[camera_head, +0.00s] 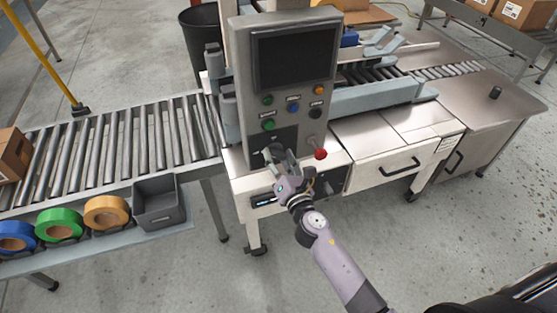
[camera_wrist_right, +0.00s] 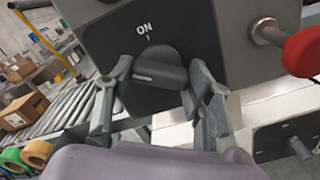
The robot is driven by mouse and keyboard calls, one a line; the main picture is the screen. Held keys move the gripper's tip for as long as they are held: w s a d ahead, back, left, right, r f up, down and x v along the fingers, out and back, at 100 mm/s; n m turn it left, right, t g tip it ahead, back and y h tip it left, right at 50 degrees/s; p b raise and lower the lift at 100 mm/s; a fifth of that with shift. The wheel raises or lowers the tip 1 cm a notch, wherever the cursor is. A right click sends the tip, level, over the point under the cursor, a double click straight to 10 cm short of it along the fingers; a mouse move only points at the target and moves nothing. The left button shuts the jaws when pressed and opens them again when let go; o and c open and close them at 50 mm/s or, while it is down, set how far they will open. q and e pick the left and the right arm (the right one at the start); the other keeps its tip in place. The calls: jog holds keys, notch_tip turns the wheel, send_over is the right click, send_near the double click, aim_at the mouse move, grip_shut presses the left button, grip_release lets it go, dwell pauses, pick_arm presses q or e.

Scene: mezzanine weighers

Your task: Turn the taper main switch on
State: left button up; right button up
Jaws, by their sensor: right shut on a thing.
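The taper main switch is a black rotary knob (camera_wrist_right: 160,68) on a dark plate (camera_wrist_right: 110,50) marked ON at the top, low on the grey control panel (camera_head: 248,80). My right gripper (camera_head: 274,151) is at the plate and hides most of the knob in the head view. In the right wrist view my right gripper (camera_wrist_right: 160,74) has one finger on each side of the knob and is shut on it. The knob's broad grip lies roughly crosswise between the fingers; its exact setting is hard to tell. My left gripper is not in view.
A red-tipped lever (camera_head: 320,154) sticks out just right of the switch. Coloured buttons (camera_head: 268,124) and a dark screen (camera_head: 296,57) are above. A roller conveyor (camera_head: 120,150), tape rolls (camera_head: 60,223) and a grey bin (camera_head: 160,205) stand left. Floor is free in front.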

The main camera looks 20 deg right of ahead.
jog(key=m+b, duration=0.1)
jog(key=m, duration=0.4)
jog(key=shift+f+m, duration=0.1)
jog(key=shift+m, duration=0.2)
jog(key=m, duration=0.5)
jog(key=shift+m, duration=0.3)
jog(key=o, duration=1.2)
jog(key=shift+c, duration=0.2)
jog(key=s, duration=1.2)
jog(key=shift+d, duration=0.2)
